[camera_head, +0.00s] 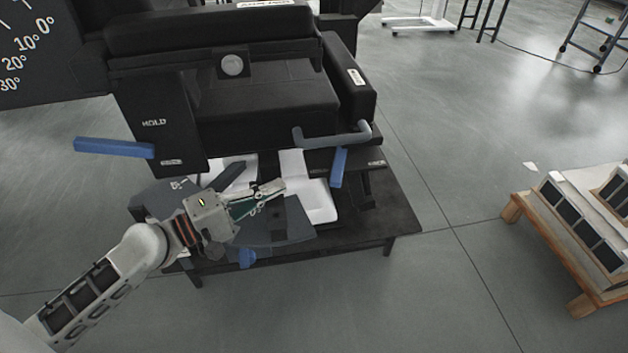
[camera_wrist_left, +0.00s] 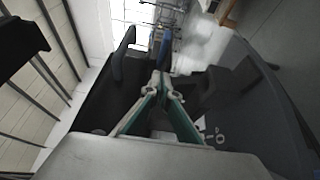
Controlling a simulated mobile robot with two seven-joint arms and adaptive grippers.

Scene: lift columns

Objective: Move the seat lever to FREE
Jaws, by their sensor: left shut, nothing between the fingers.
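I cannot tell from lettering which is the seat lever; no FREE label is readable. My left gripper (camera_head: 277,187) is shut and empty, left of the short lever and apart from it. In the left wrist view, the shut fingertips (camera_wrist_left: 161,82) have a blue handle (camera_wrist_left: 167,52) beyond them. My right gripper is out of view.
A grey-blue bar (camera_head: 332,137) juts from the seat's right front, above the short lever. The black seat (camera_head: 250,108) overhangs the dark base platform (camera_head: 402,215). A wooden stand (camera_head: 550,244) with dark panels is at the right. Floor between them is clear.

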